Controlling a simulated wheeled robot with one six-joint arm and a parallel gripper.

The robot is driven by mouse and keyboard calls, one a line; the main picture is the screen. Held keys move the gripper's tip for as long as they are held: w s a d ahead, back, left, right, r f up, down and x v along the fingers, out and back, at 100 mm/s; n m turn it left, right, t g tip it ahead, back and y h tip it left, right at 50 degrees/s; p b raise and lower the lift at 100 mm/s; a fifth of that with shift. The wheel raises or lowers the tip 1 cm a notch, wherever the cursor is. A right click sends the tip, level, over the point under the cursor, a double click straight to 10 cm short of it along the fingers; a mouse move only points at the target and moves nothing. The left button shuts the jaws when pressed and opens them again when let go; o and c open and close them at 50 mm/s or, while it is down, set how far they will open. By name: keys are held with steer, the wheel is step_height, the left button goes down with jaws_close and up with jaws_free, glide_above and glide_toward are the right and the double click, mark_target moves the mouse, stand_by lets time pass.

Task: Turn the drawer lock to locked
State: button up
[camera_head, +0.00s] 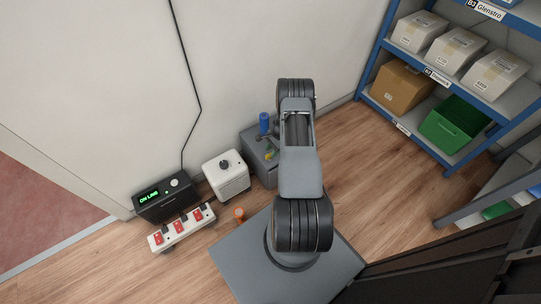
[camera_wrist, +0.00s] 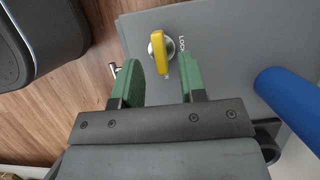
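The drawer lock (camera_wrist: 158,50) has a yellow turn handle on a round silver base, set on a grey surface with lettering that begins "LOC" beside it. The handle points nearly up and down in the wrist view. My gripper (camera_wrist: 160,64) is open, with its green fingers on the left and right of the handle. Gaps show on both sides, so it does not grip it. In the head view the grey drawer unit (camera_head: 260,172) stands against the wall, partly hidden by my arm, with a small yellow and green patch on it.
A blue cylinder (camera_wrist: 289,104) stands right of the fingers; it also shows in the head view (camera_head: 264,123). Left of the unit are a white box with a black knob (camera_head: 226,175), a black display box (camera_head: 163,199) and a red-switched power strip (camera_head: 181,228). Shelves (camera_head: 440,80) stand right.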

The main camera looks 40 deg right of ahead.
mark_target(269, 156)
steer(key=shift+x, duration=1.35)
steer(key=shift+c, duration=0.3)
jaws_close()
